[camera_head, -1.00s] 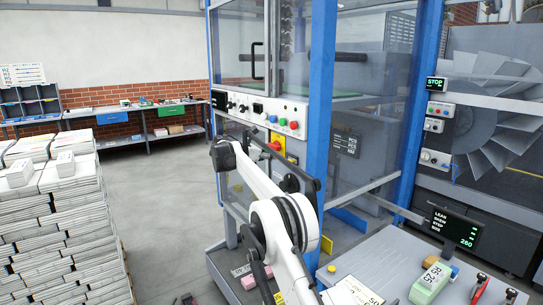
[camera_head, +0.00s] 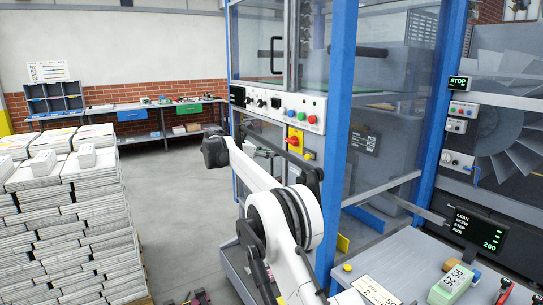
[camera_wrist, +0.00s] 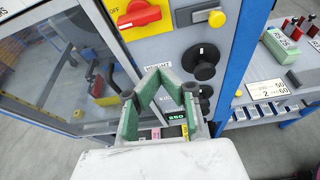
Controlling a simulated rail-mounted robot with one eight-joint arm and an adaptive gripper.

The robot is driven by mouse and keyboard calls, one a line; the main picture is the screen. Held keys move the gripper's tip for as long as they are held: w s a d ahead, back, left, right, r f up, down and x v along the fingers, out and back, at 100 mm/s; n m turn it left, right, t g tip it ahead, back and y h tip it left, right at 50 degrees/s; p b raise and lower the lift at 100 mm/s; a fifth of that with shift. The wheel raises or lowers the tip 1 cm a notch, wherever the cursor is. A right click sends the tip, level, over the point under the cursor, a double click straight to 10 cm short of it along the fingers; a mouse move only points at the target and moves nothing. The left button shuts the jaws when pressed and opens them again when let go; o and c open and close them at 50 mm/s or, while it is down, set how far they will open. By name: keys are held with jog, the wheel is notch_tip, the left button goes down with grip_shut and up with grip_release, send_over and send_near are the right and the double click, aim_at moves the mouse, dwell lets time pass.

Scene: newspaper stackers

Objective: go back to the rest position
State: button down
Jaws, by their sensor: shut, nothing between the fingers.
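My gripper (camera_wrist: 160,92) shows in the wrist view at the lower middle, with green-lined fingers. It is shut and empty, in front of the machine's grey control panel (camera_wrist: 172,52). In the head view my white arm reaches up from the bottom centre, its bent joint in front of the blue-framed machine (camera_head: 343,120). I cannot make out the gripper there. In the wrist view a red switch on a yellow plate (camera_wrist: 139,14) is above the fingers. Black knobs (camera_wrist: 205,72) are just to their right; I cannot tell the exact gap.
A grey table (camera_head: 405,262) at right holds a green block (camera_head: 452,284) and a dark display (camera_head: 477,228). Tall newspaper stacks (camera_head: 70,225) stand at left. A workbench (camera_head: 150,108) lines the brick wall. Grey floor is open between the stacks and the machine.

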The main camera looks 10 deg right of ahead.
jog(key=shift+r, duration=0.1)
jog(key=s+d+r+m+y, duration=0.2)
jog(key=s+r, duration=0.1)
jog(key=s, duration=0.3)
jog(key=s+d+r+m+y, duration=0.2)
jog(key=s+r+m, duration=0.1)
jog(key=s+r, duration=0.15)
jog(key=s+m+y+b, duration=0.25)
jog(key=s+m, duration=0.25)
jog(key=s, duration=1.5)
jog(key=s+a+f+m+y, duration=0.1)
jog(key=s+f+m+y, duration=0.1)
jog(key=s+f, duration=0.4)
jog(key=s+a+f+m+t+y, duration=0.1)
jog(key=s+f+m, duration=0.4)
jog(key=s, duration=1.1)
jog(key=s+a+f+m+t+y, duration=0.1)
jog(key=s+a+f+m+y, duration=0.1)
jog(key=s+f, duration=0.5)
jog(key=s+m+y, duration=0.1)
jog(key=s+m, duration=0.1)
jog(key=s, duration=0.1)
jog(key=shift+s+y, duration=0.35)
jog(key=shift+s, duration=0.05)
jog(key=shift+f, duration=0.1)
